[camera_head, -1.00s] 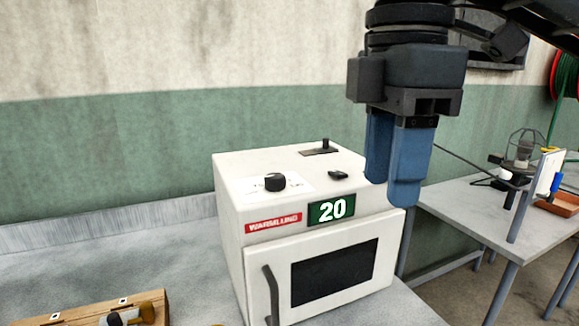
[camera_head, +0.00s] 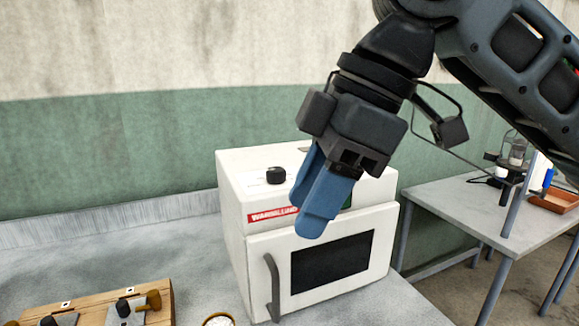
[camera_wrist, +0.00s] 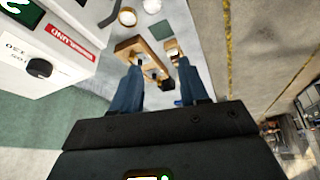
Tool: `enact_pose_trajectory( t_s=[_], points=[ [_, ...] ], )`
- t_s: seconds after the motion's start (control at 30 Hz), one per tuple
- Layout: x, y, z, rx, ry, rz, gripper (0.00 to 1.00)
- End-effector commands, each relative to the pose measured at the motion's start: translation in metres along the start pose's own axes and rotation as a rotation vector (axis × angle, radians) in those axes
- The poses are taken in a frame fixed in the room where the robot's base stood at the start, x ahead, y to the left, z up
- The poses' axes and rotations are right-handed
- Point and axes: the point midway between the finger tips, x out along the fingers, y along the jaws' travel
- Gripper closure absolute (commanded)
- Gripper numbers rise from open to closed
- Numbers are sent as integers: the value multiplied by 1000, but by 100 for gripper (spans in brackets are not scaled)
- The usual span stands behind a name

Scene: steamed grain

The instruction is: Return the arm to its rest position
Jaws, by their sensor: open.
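My gripper (camera_head: 316,194) is in the air in front of the upper front of the white oven (camera_head: 238,240). Its blue fingers point down and to the left and hide most of the green display. The gripper is open with nothing between the fingers. In the wrist view the blue fingers (camera_wrist: 158,88) are spread apart, and the oven (camera_wrist: 40,50) shows at the upper left. My arm comes in from the upper right in the head view. The oven door, with its dark window and grey handle, looks shut.
A wooden rack (camera_head: 90,300) with several small tools lies at the lower left of the grey bench (camera_head: 60,262). A small round dish (camera_head: 219,320) sits at the bottom edge. A second table (camera_head: 470,212) stands at the right with an orange tray (camera_head: 556,200).

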Motion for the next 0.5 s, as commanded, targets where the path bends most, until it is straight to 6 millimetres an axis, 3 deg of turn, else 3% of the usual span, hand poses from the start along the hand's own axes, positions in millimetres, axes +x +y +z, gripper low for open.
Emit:
enact_pose_trajectory(
  t_s=[0.3,0.5],
  points=[
    [42,7,-54,128,467,70,56],
    [56,14,-71,268,740,130,56]
  ],
)
